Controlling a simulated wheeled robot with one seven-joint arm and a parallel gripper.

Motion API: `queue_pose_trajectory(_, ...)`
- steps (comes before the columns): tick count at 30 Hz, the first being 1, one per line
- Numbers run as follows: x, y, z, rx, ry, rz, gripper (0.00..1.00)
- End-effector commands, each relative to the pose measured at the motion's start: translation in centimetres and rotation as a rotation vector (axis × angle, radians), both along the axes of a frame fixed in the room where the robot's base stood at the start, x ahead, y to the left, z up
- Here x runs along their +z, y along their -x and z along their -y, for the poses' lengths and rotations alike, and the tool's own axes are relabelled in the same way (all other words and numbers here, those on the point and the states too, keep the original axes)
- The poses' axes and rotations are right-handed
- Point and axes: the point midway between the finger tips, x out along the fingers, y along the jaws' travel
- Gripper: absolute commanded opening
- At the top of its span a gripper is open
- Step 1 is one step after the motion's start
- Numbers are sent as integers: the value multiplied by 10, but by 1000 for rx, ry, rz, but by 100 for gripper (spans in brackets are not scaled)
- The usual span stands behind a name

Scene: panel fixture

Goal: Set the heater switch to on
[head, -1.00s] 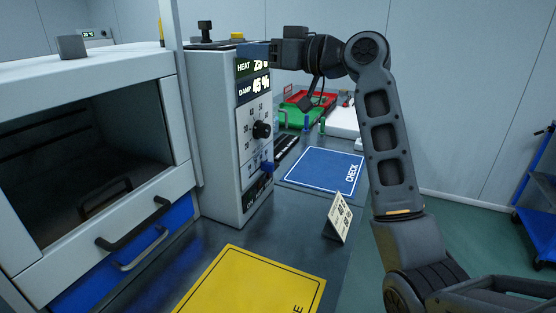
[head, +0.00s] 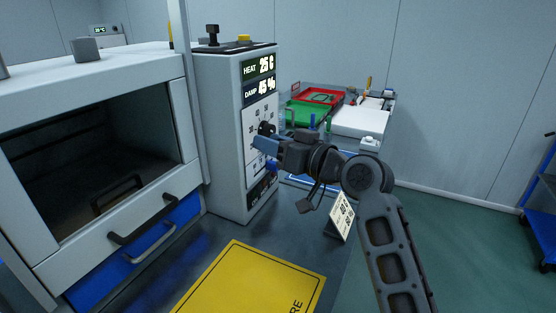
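The control box (head: 222,130) stands in the middle, with a lit display (head: 258,78) reading HEAT 25 C and DAMP 45 %. A black round knob (head: 266,128) sits on its pale dial plate. A small blue part (head: 271,167) shows lower down, partly behind my gripper. A dark labelled strip (head: 262,189) is at the bottom of the face. I cannot make out which control is the heater switch or its setting. My gripper (head: 262,145), with blue fingertips, is at the panel face just below the knob. Contact and finger gap cannot be told.
A chamber with a dark opening (head: 95,150) and handles is at left. A yellow mat (head: 250,285) lies in front. A small sign card (head: 341,215) stands to the right. Red (head: 318,95) and green (head: 308,113) trays are behind. A black lever and yellow button top the box.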

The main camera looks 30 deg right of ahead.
Motion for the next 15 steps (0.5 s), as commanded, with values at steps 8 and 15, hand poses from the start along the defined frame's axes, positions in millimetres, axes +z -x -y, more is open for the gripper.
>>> queue_pose_trajectory(8, -26, 18, -4, -40, -13, -24, 38)
queue_pose_trajectory(15, -31, 22, -4, -49, -15, -26, 38)
